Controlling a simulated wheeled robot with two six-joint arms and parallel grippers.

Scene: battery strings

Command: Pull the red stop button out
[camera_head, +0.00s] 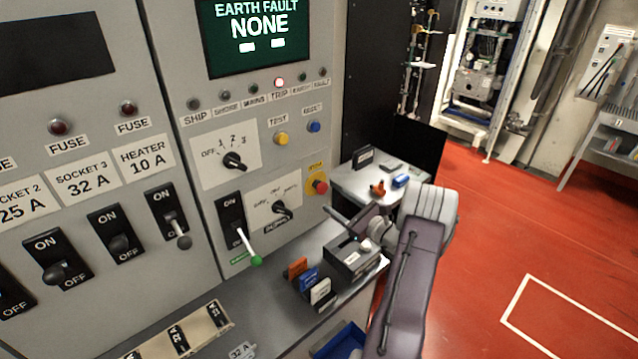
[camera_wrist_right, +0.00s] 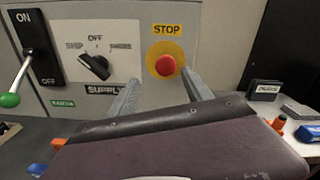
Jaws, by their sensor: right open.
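The red stop button (camera_head: 320,186) sits on a yellow plate on the right side of the grey panel, under a yellow STOP label. In the right wrist view the button (camera_wrist_right: 167,66) is round and red, in the upper middle. My right gripper (camera_wrist_right: 160,80) is open, with one finger to each side and below the button in that picture. It looks short of the panel and holds nothing. In the head view my right gripper (camera_head: 345,216) is in front of and below the button, partly hidden by its own wrist. My left gripper is not in view.
A selector knob (camera_head: 282,209) and a green-tipped lever (camera_head: 247,246) are left of the button. Below, the ledge carries coloured blocks (camera_head: 309,280) and a dark box (camera_head: 352,262). A small table (camera_head: 350,183) with items stands behind. Red floor (camera_head: 560,255) is clear at right.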

